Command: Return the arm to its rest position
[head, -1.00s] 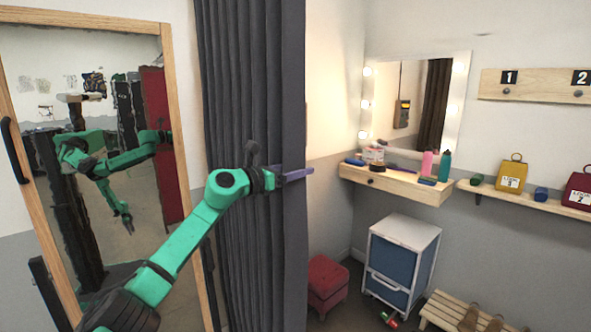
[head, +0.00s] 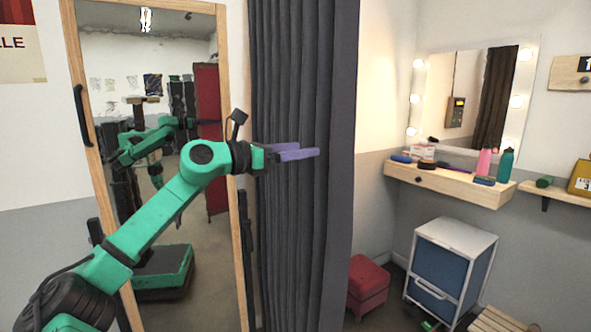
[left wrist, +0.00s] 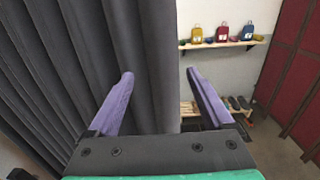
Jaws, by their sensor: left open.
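My left arm (head: 165,208) is green and reaches in from the lower left of the head view, raised and stretched toward the dark curtain. Its gripper (head: 312,153) has purple fingers pointing right, in front of the curtain. In the left wrist view the two fingers (left wrist: 160,84) stand well apart with nothing between them but background. The left finger overlaps the curtain in that view; I cannot tell whether it touches the cloth. My right gripper is not directly in view.
The grey curtain (head: 290,230) hangs close by the left gripper. A wood-framed mirror (head: 235,290) stands behind the arm. A vanity shelf (head: 450,186) with bottles, a blue-fronted drawer unit (head: 452,240) and a red stool (head: 368,285) are to the right. Wall shelf bags show in the wrist view.

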